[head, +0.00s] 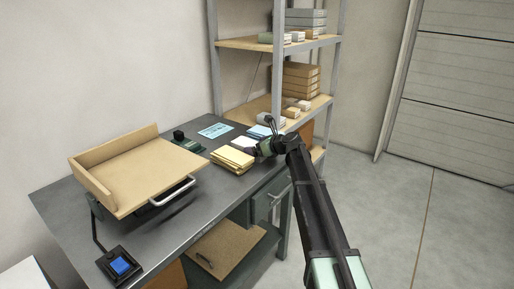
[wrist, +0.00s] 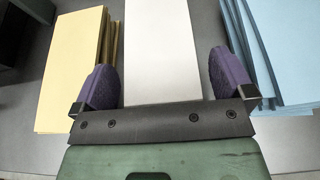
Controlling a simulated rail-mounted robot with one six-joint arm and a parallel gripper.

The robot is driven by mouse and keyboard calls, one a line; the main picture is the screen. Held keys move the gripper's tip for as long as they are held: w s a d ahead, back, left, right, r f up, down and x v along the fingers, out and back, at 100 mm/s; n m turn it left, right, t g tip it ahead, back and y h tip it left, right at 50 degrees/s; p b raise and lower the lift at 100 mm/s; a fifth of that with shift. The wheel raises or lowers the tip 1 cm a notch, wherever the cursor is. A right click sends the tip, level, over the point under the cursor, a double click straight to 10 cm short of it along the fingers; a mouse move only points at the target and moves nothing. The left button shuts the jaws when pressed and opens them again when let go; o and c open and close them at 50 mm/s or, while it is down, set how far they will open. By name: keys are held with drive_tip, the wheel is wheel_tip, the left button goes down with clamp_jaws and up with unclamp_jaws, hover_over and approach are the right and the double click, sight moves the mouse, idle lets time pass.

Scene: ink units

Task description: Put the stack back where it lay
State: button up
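Three paper stacks lie on the dark workbench: a yellow stack (head: 232,158), a white stack (head: 243,142) behind it and a blue stack (head: 259,131) furthest back. My gripper (head: 259,149) is over the right side of the bench by the yellow and white stacks. In the wrist view my gripper (wrist: 164,75) is open, with purple pads wide apart. The white stack (wrist: 160,45) shows between the pads with narrow gaps at both sides. The yellow stack (wrist: 75,65) is left of the left pad. The blue stack (wrist: 285,50) is right of the right pad. Which stack the task means does not show.
A tilting wooden tray (head: 135,170) with raised edges and a metal handle stands left on the workbench (head: 75,215). A small device with a blue screen (head: 120,265) is in front. A blue printed sheet (head: 214,130) lies at the back. A shelf rack (head: 216,70) stands behind.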

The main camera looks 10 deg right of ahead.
drive_tip(key=shift+r, duration=0.15)
drive_tip(key=p+v, duration=0.5)
drive_tip(key=v, duration=0.7)
drive_tip(key=s+a+f+n+g+h, duration=0.25)
drive_tip(key=s+a+n, duration=0.25)
drive_tip(key=s+n, duration=0.3)
drive_tip(key=s+a+f+n+g+h, duration=0.1)
drive_tip(key=s+a+f+n+g, duration=0.4)
drive_tip(key=s, duration=0.5)
drive_tip(key=s+f+n+g+h, duration=0.2)
drive_tip(key=s+n+h, duration=0.3)
drive_tip(key=s+n, duration=0.9)
drive_tip(key=s+f, duration=0.1)
drive_tip(key=s, duration=0.2)
drive_tip(key=shift+s+d+n+g+h, duration=0.15)
drive_tip(key=shift+s+n+g+h, duration=0.15)
drive_tip(key=shift+s+g+h, duration=0.1)
wheel_tip(320, 180, up, 15)
drive_tip(key=p, duration=1.4)
drive_tip(key=shift+f, duration=0.25)
